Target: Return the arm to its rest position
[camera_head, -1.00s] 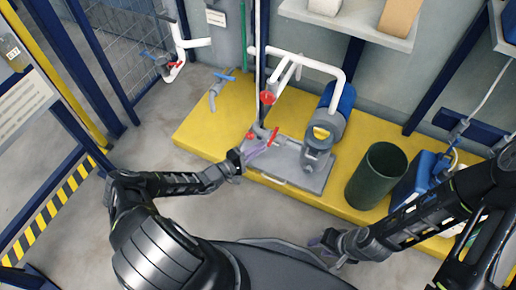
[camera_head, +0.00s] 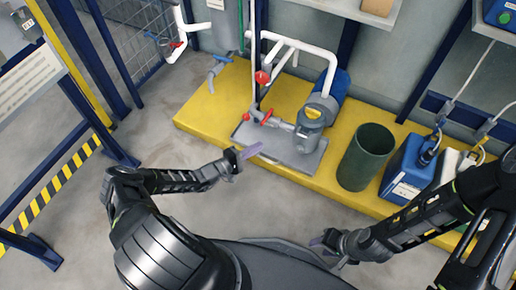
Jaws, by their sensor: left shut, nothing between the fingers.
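My left arm comes in from the lower left. My right gripper (camera_head: 320,243) is low at the right of centre, by the edge of my own base. Its fingers are small and partly hidden, so their opening is unclear. The grey pump (camera_head: 306,128) with a blue motor (camera_head: 334,84) stands on a grey plate, with red valve handles (camera_head: 267,117) on its pipes at the left.
The yellow platform (camera_head: 207,110) runs along the wall. A dark green bin (camera_head: 365,157) and a blue canister (camera_head: 407,170) stand on it at the right. A blue frame with a striped barrier (camera_head: 52,187) is at the left. Grey floor (camera_head: 150,135) lies open between.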

